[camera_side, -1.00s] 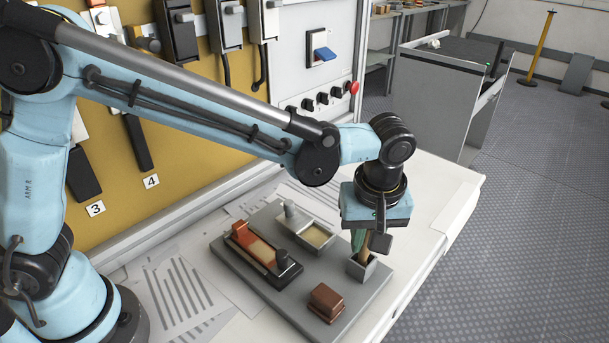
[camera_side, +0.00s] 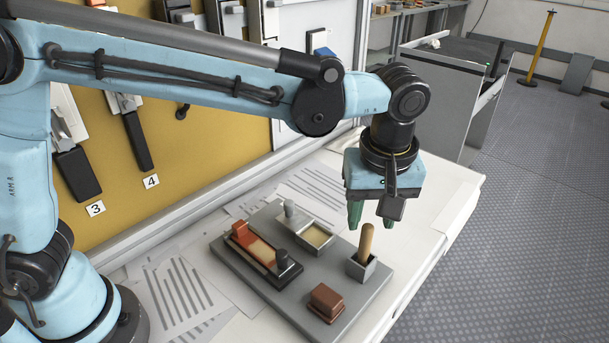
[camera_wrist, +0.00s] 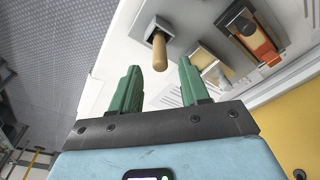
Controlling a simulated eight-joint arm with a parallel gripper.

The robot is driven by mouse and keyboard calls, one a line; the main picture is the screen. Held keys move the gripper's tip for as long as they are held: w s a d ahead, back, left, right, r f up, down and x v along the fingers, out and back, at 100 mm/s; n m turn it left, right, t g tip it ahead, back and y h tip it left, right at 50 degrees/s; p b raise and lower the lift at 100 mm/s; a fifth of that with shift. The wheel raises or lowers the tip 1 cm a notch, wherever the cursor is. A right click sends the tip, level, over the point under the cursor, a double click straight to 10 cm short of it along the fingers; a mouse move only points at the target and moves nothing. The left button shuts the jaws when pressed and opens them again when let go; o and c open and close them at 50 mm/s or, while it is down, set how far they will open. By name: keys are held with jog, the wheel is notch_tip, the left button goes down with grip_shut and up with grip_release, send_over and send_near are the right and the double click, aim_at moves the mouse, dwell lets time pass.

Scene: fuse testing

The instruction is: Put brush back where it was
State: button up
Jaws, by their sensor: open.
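The brush (camera_side: 366,240) stands upright in a small grey square holder (camera_side: 361,270) at the right side of the grey tray. Only its wooden handle shows; its lower end is hidden inside the holder. My gripper (camera_side: 370,220) is open and empty, above the brush and slightly behind it in the side view. Its green fingers are apart from the handle. In the wrist view the brush handle (camera_wrist: 159,52) shows beyond the two open fingers (camera_wrist: 158,80), with the holder (camera_wrist: 160,27) around its base.
The grey tray (camera_side: 255,287) also carries a fuse block with an orange end (camera_side: 250,238), a shallow compartment (camera_side: 317,234) and a brown block (camera_side: 326,300). Printed sheets (camera_side: 175,295) lie beside it. A yellow panel (camera_side: 190,160) stands behind. The table's right edge is near.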

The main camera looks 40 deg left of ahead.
notch_tip(320, 180, up, 6)
jog(key=s+a+m+t+h, duration=0.2)
jog(key=s+a+m+t, duration=0.15)
jog(key=a, duration=1.05)
jog(key=s+a+f+m+t, duration=0.2)
jog(key=s+a+f+m, duration=0.3)
jog(key=a, duration=0.4)
jog(key=shift+f+y, duration=0.4)
jog(key=shift+f, duration=0.2)
jog(key=shift+m+t, duration=0.25)
